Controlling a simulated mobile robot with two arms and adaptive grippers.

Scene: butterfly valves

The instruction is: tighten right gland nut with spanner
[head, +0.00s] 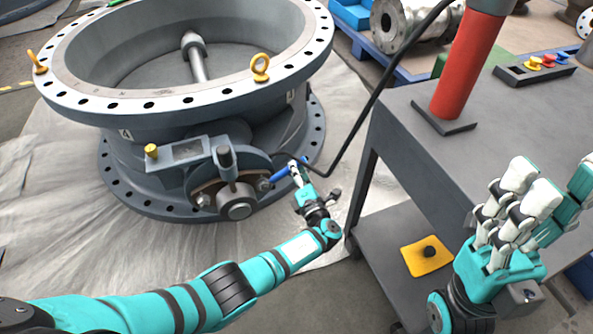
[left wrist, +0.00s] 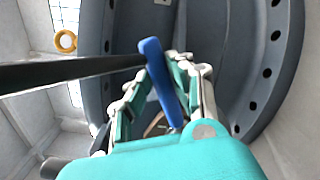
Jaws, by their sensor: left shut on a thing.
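The large grey butterfly valve (head: 118,104) lies flat with its open bore up. Its shaft end and gland (head: 237,209) face me on the near side, with a left nut (head: 203,200) and a right gland nut (head: 264,185). My left gripper (head: 299,176) is shut on the blue spanner (head: 284,170), to the right of the gland. In the left wrist view the blue spanner (left wrist: 153,65) lies between the fingers. Whether its head sits on the right nut cannot be told. My right gripper (head: 530,205) is open and empty beside the cart.
A black cable (head: 372,98) runs down to the spanner area. A grey cart (head: 400,135) with a red column (head: 466,70) stands at the right. A yellow pad (head: 414,262) lies on its lower shelf. Yellow eyebolts (head: 260,68) stand on the valve rim. Sheeting covers the floor.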

